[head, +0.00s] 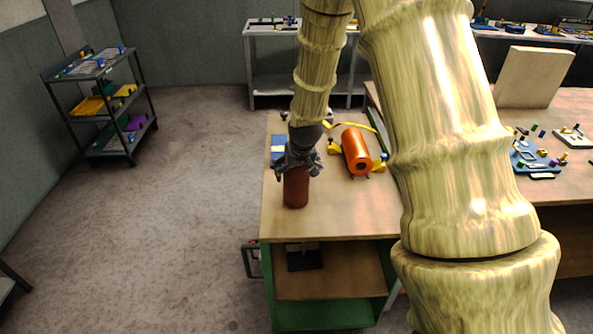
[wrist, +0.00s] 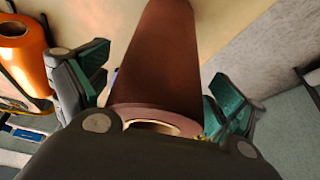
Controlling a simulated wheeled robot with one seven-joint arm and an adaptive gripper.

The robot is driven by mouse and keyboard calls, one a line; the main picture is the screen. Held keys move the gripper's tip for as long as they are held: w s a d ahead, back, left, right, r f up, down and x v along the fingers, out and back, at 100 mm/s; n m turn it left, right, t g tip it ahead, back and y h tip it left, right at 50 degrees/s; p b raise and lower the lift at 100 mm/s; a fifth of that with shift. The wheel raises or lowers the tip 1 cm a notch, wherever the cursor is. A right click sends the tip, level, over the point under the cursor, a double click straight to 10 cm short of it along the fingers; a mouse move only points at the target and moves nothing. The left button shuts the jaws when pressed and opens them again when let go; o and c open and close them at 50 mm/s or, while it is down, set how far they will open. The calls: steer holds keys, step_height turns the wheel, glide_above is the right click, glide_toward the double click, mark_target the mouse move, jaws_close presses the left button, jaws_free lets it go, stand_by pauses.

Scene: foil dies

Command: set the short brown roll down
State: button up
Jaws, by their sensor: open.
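The short brown roll (head: 296,188) stands upright on the wooden tabletop (head: 340,215), near its left front edge. My gripper (head: 298,168) is directly above it, pointing down, with its fingers around the roll's top. In the wrist view the brown roll (wrist: 158,65) lies between the two open fingers of my gripper (wrist: 150,85), with a visible gap on each side. The hollow end of the roll faces the palm. In the head view the gripper hides the roll's top.
An orange roll (head: 356,150) lies on a stand to the right of my gripper, and also shows in the wrist view (wrist: 22,55). A blue item (head: 278,143) lies behind the gripper. The tabletop in front of the orange roll is clear. A shelf cart (head: 130,138) stands far left.

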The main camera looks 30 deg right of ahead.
steer(key=shift+r, duration=0.2)
steer(key=b+v, duration=0.2)
steer(key=v, duration=1)
steer(key=shift+w+a, duration=0.1)
steer(key=shift+w, duration=0.05)
stand_by(0.5)
